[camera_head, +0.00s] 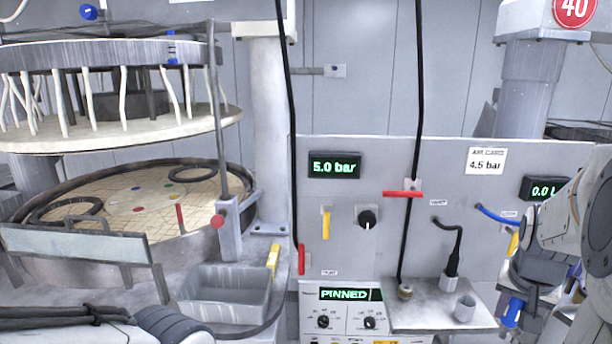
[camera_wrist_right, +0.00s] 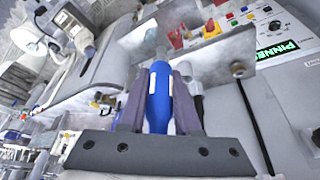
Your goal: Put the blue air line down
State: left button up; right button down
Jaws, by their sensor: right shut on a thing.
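The blue air line (camera_head: 495,215) leaves the panel at the right in the head view and runs right toward my arm. Its blue end piece (camera_head: 511,312) hangs at the lower right, just right of the small grey shelf (camera_head: 425,316). My right gripper (camera_wrist_right: 158,112) is shut around the blue end (camera_wrist_right: 158,90) in the wrist view, one dark finger on each side. In the head view my right arm hides most of the gripper. Part of my left arm shows at the lower left, but its gripper is out of view.
The shelf holds a grey cup (camera_head: 465,308), a black plug (camera_head: 451,288) and a brass fitting (camera_head: 404,292). A red lever (camera_head: 402,194) and yellow handle (camera_head: 326,224) are on the panel. A grey bin (camera_head: 225,295) stands left, before the round platen.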

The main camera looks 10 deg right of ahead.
jog(key=shift+s+a+f, duration=0.15)
jog(key=shift+s+f, duration=0.05)
jog(key=shift+w+a+f, duration=0.1)
jog(key=shift+w+f, duration=0.1)
jog(key=shift+f, duration=0.1)
jog(key=w+a+f+n+t+y+b, duration=0.1)
jog(key=w+a+f+n+y+b, duration=0.3)
jog(key=w+a+f, duration=0.8)
pick_arm(q)
jog(key=f, duration=0.4)
jog(key=shift+s+d, duration=0.25)
pick_arm(e)
jog(key=a+f+n, duration=0.6)
jog(key=a+f, duration=0.5)
jog(key=a, duration=0.2)
jog(key=shift+f+t, duration=0.25)
jog(key=shift+t, duration=0.05)
